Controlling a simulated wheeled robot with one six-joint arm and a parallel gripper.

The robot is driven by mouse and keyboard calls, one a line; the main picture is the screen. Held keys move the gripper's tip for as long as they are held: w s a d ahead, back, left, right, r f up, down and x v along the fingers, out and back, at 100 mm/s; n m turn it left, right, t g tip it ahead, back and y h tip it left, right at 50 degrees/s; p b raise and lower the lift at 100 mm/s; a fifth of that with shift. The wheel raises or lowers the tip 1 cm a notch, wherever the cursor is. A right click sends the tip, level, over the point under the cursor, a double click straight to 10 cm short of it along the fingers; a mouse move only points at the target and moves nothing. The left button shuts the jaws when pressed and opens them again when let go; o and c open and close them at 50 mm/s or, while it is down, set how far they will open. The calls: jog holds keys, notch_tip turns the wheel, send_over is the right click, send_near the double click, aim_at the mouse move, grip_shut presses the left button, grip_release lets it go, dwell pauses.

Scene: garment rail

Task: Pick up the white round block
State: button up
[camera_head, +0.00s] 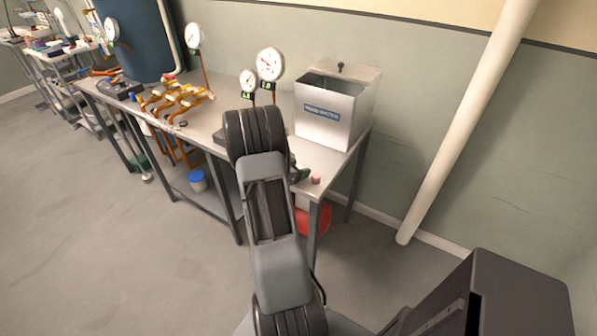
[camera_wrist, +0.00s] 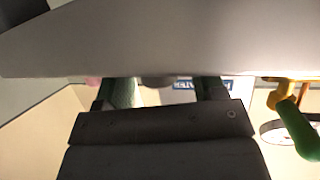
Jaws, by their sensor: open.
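My gripper (camera_wrist: 165,90) shows in the wrist view as two green-padded fingers, set apart and open. In the head view, my gripper (camera_head: 298,173) is mostly hidden behind my arm, near the right front corner of the metal table (camera_head: 326,158). A small greyish rounded shape (camera_wrist: 156,81) shows between the fingers in the wrist view. It may be the white round block, but I cannot tell. I see no clear white round block in the head view; my arm may hide it. A small pink block (camera_head: 315,180) sits at the table corner, beside my gripper.
A metal box (camera_head: 335,108) with a blue label stands behind my gripper. Dial gauges (camera_head: 270,64) and orange pipework (camera_head: 176,98) stand further left. A red object (camera_head: 313,218) is under the table corner. A pale slanted pipe (camera_head: 465,120) stands right. The floor at left is clear.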

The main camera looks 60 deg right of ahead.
jog(key=shift+c, duration=0.4)
jog(key=c, duration=0.9)
jog(key=shift+c, duration=0.2)
jog(key=shift+r, duration=0.15)
